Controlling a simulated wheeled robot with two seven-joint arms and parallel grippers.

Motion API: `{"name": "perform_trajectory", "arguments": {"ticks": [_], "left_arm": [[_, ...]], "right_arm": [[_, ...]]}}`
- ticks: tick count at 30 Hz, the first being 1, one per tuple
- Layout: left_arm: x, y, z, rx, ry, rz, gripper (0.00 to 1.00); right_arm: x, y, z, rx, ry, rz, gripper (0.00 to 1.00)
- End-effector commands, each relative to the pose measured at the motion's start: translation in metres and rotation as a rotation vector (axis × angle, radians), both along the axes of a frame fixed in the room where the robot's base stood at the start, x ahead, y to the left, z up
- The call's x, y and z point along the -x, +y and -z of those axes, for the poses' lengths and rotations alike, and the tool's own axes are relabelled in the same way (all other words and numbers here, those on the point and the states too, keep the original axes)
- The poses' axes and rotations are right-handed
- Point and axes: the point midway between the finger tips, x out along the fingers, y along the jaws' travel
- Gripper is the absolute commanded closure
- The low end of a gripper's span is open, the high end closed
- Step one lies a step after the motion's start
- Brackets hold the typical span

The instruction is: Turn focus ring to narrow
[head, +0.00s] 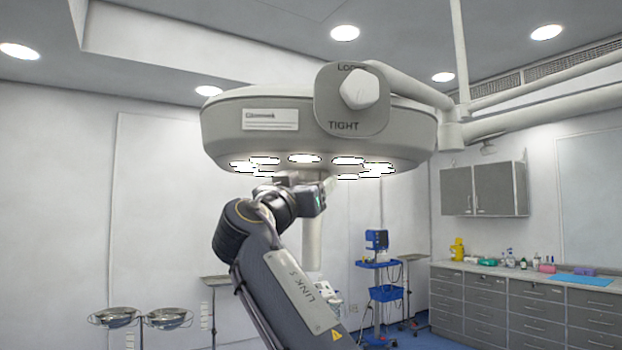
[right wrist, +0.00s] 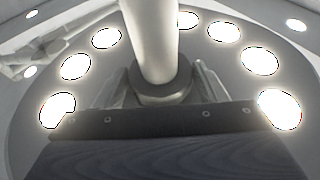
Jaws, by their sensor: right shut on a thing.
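The surgical lamp (head: 290,125) hangs overhead with its lit underside facing down. A pale cylindrical handle (head: 312,245) points down from its middle, and the handle also shows in the right wrist view (right wrist: 150,40). A grey focus ring (right wrist: 160,92) sits around the handle's base. My right gripper (head: 326,184) is raised from below against the lamp's underside. In the right wrist view its fingers (right wrist: 160,85) stand on either side of the ring, shut on it. The exact finger contact is partly hidden. My left gripper is not in view.
A white knob (head: 361,88) on a plate marked TIGHT is on the lamp's side. The lamp's support arm (head: 540,115) runs off right. A blue cart (head: 383,285) and a counter (head: 530,310) stand behind. Metal basins (head: 115,316) are at lower left.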

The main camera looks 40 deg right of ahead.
Motion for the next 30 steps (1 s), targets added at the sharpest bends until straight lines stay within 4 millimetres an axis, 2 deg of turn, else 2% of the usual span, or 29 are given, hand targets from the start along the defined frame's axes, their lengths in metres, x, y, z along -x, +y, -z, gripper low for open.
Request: {"name": "perform_trajectory", "arguments": {"ticks": [1,10,29,30], "left_arm": [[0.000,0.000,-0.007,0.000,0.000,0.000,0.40],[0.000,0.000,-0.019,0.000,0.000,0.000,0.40],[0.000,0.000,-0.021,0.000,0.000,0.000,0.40],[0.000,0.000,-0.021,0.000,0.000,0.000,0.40]], "right_arm": [[-0.002,0.002,-0.004,0.005,0.003,0.031,0.58],[-0.004,0.002,-0.002,0.002,0.006,0.169,0.58],[-0.004,0.001,0.000,0.001,0.007,0.211,0.58],[-0.004,0.001,0.000,0.001,0.007,0.211,0.30]]}}
